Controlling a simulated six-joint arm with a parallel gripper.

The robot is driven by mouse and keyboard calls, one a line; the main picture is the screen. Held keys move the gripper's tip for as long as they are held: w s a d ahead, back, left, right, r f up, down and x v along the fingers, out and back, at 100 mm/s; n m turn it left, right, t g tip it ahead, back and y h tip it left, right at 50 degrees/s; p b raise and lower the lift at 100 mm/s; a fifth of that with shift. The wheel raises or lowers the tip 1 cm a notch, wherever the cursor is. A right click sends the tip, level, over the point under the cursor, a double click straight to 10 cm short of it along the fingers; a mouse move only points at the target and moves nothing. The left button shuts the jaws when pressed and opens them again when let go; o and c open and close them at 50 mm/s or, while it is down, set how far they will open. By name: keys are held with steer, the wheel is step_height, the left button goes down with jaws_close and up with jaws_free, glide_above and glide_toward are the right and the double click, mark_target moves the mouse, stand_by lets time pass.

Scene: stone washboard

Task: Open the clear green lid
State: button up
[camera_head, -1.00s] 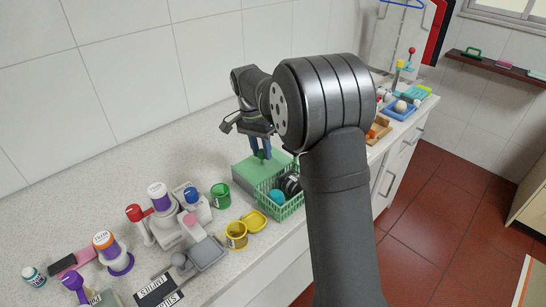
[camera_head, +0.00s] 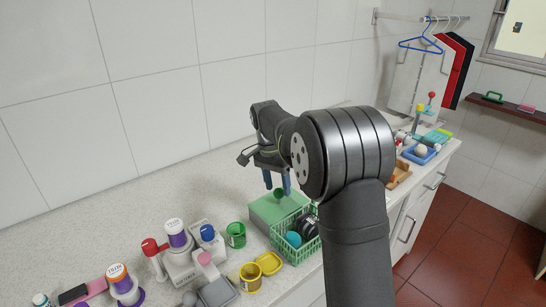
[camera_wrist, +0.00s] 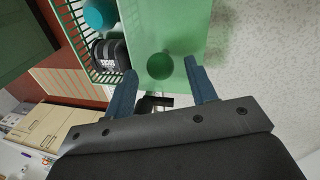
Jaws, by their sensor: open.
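The clear green lid (camera_head: 262,213) is a flat translucent green panel with a round green knob (camera_head: 278,195) standing on it. It lies level beside the green basket, and in the wrist view the lid (camera_wrist: 185,20) fills the upper middle. My gripper (camera_head: 277,189) points down at the knob, with one blue finger on either side. In the wrist view the knob (camera_wrist: 160,66) shows between the two open fingertips of my gripper (camera_wrist: 160,69), with gaps on both sides. I cannot tell how far down the fingers reach beside it.
The green basket (camera_head: 290,252) beside the lid holds a teal ball (camera_head: 293,238) and dark round items (camera_wrist: 109,55). A green cup (camera_head: 236,235), yellow containers (camera_head: 251,278) and a grey device with colored caps (camera_head: 182,262) stand to the left. The tiled wall is behind.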

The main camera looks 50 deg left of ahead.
steer(key=a+r, duration=0.3)
steer(key=r, duration=1.2)
steer(key=shift+s+r, duration=0.3)
steer(key=d+f, duration=0.1)
steer(key=f, duration=0.4)
steer(key=d+f, duration=0.1)
steer(key=f, duration=0.5)
steer(key=d+f, duration=0.1)
steer(key=f, duration=0.5)
steer(key=shift+w+d+f, duration=0.1)
steer(key=shift+w+d, duration=0.05)
steer(key=shift+w, duration=0.2)
steer(key=shift+r, duration=0.45)
steer(key=a+r, duration=0.3)
steer(key=r, duration=1.3)
steer(key=shift+s+a+r, duration=0.15)
steer(key=shift+s, duration=0.2)
